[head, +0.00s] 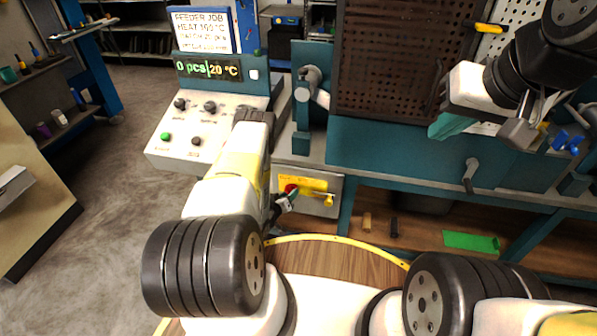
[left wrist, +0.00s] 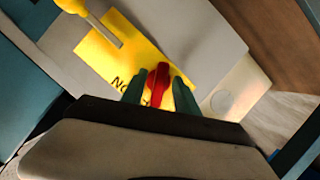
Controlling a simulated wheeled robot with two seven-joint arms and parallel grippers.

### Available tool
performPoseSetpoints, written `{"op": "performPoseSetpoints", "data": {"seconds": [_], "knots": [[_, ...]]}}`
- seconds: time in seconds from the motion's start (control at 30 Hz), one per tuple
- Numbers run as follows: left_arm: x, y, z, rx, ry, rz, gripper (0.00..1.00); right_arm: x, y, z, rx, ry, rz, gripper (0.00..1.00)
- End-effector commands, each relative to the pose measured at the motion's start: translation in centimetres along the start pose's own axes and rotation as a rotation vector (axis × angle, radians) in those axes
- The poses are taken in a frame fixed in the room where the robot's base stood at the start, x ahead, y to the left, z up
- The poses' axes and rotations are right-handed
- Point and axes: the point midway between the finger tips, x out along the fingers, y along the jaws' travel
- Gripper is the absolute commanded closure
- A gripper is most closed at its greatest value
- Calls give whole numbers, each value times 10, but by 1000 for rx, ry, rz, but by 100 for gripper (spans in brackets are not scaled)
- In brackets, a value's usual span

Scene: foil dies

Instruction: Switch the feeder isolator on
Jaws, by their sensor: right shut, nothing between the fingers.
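The feeder isolator is a red rotary handle (head: 291,188) on a yellow plate (head: 312,184), on a grey box front below the bench. In the left wrist view the red handle (left wrist: 158,84) stands between the two teal fingertips of my left gripper (left wrist: 159,90), one on each side. I cannot tell whether the fingers press on it. Part of the plate's black lettering is hidden behind the fingers. In the head view my left gripper (head: 286,202) is at the handle and partly covers it. My right gripper (head: 450,126) is shut and empty, high above the bench at right.
A yellow-handled part (head: 328,200) sits right of the handle on the box. A control panel (head: 212,132) with knobs and a green button stands left; its display (head: 208,69) reads "0 pcs" and "20 °C". A crank handle (head: 470,175) juts from the bench front at right.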

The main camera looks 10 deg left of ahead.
Motion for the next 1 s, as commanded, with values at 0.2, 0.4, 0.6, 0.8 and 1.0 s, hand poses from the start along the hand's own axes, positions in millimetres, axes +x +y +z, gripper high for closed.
{"op": "performPoseSetpoints", "data": {"seconds": [0.2,0.4,0.6,0.8,1.0], "knots": [[14,0,0,0,-1,0,64,0,0,0,0,0,0,100],[14,0,0,0,-1,-1,64,0,0,0,0,0,0,100],[14,0,0,0,-1,-1,99,0,0,0,0,0,0,100],[14,0,0,1,-1,-1,100,0,0,0,0,0,0,100],[14,0,0,30,0,-14,100,0,0,0,0,0,0,100]]}}
